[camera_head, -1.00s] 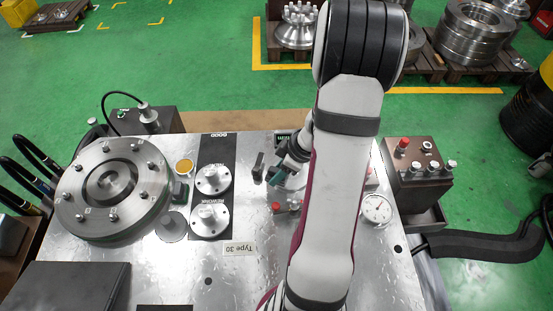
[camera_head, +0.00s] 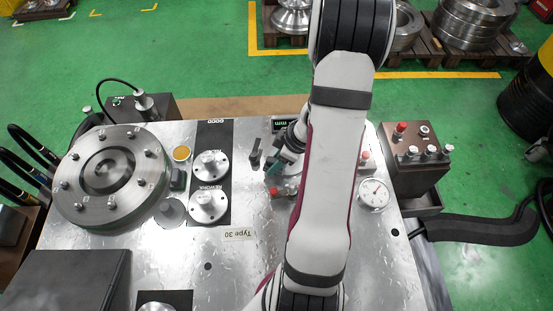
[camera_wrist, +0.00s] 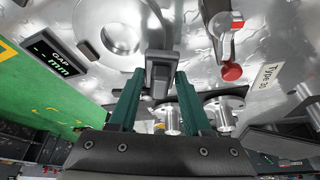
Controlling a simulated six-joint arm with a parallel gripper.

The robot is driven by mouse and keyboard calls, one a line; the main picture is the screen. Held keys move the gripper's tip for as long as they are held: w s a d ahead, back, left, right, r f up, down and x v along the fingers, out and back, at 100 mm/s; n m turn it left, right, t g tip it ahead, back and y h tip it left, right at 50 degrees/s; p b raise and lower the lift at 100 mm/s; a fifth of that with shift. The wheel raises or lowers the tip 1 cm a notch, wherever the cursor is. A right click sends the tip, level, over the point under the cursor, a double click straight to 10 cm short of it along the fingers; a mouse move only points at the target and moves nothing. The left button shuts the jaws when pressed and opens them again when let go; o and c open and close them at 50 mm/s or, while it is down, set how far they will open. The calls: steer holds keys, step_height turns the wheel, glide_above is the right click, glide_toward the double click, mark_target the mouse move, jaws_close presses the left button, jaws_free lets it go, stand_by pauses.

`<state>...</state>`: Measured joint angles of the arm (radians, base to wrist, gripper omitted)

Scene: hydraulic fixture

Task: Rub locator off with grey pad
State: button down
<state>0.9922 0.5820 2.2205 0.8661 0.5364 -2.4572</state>
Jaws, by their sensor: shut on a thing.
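My gripper (camera_head: 274,166) is over the middle of the metal table in the head view. In the wrist view its two green fingers (camera_wrist: 160,88) are shut on a dark grey block, which looks like the grey pad (camera_wrist: 161,66); it also shows as a small dark upright piece in the head view (camera_head: 256,151). A round metal seat with a central recess, which looks like the locator (camera_wrist: 121,27), lies beyond the fingertips to the upper left. I cannot tell whether the pad touches it. My arm hides most of that station in the head view.
A gap display (camera_wrist: 55,53) and a red-knobbed clamp (camera_wrist: 232,72) flank the seat. Two flanged parts (camera_head: 210,164) (camera_head: 208,204) stand on a black strip left of my gripper.

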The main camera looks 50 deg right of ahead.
mark_target(286, 170)
steer(key=shift+f, duration=0.75)
steer(key=shift+s+d+r, duration=0.1)
steer(key=shift+s+d, duration=2.8)
steer(key=shift+s, duration=0.05)
steer(key=shift+w+a+f, duration=0.15)
steer(key=shift+w+a, duration=0.65)
steer(key=shift+w+a+f, duration=0.1)
steer(key=shift+w+a, duration=0.7)
steer(key=shift+w+a+r, duration=0.1)
steer(key=shift+w+a, duration=1.25)
steer(key=shift+a, duration=0.05)
steer(key=shift+r, duration=0.15)
steer(key=shift+d+r, duration=0.1)
steer(key=shift+r, duration=2.8)
